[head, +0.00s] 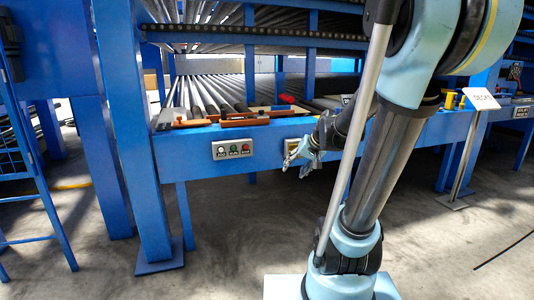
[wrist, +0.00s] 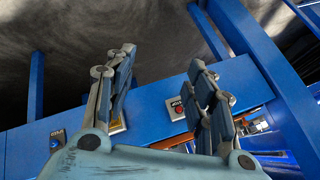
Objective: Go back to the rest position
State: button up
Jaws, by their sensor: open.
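My gripper (head: 301,156) hangs in front of the blue front beam (head: 200,170) of the veneer line in the head view, left of my arm's thick lower links. In the wrist view my gripper (wrist: 162,62) has its two fingers spread wide apart. Nothing is held between them. The blue beam (wrist: 150,92) lies beyond the fingers there, with a clear gap of view between the fingertips. In the head view the arm is folded, with its upper part leaving the top of the picture.
A button box (head: 232,149) is on the beam, left of my gripper. Orange-brown strips (head: 250,116) and a red item (head: 286,98) lie on the ledge above. A sign on a stand (head: 482,99) is at right. A blue post (head: 135,140) stands left. Floor is open in front.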

jog(key=s+d+f+g+h, duration=0.1)
jog(key=s+d+f, duration=0.3)
jog(key=s, duration=0.7)
jog(key=s+d+f+n+g+h, duration=0.1)
jog(key=s+d+f+g+h, duration=0.1)
jog(key=s, duration=0.9)
jog(key=shift+s+d+f+g+h, duration=0.15)
jog(key=shift+d+f+g+h, duration=0.15)
jog(key=shift+d+f+h, duration=0.6)
